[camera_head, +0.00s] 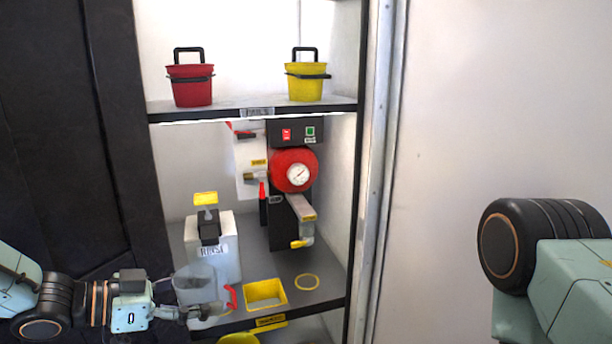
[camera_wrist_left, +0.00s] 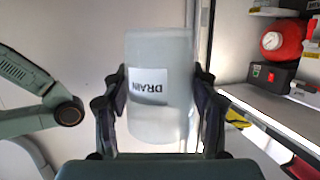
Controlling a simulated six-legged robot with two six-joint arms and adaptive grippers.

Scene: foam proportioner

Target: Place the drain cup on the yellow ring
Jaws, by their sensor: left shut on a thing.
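The drain cup (camera_wrist_left: 160,110) is a translucent pale cup with a white DRAIN label, which appears upside down in the left wrist view. My left gripper (camera_wrist_left: 160,105) is shut on it, with one finger on each side. In the head view the cup (camera_head: 195,284) is at the lower left, in front of the shelf, and my left gripper (camera_head: 188,312) is at its lower part. The yellow ring (camera_head: 307,282) lies flat on the lower shelf, to the right of the cup, with nothing on it. My right gripper is out of view; only part of that arm shows.
A yellow square tray (camera_head: 266,294) sits between cup and ring. A red handle (camera_head: 231,297) is beside the cup. A white RINSE container (camera_head: 212,247) stands behind. A spout with a yellow tip (camera_head: 301,243) hangs above the ring. Red (camera_head: 190,84) and yellow (camera_head: 306,82) buckets stand on the upper shelf.

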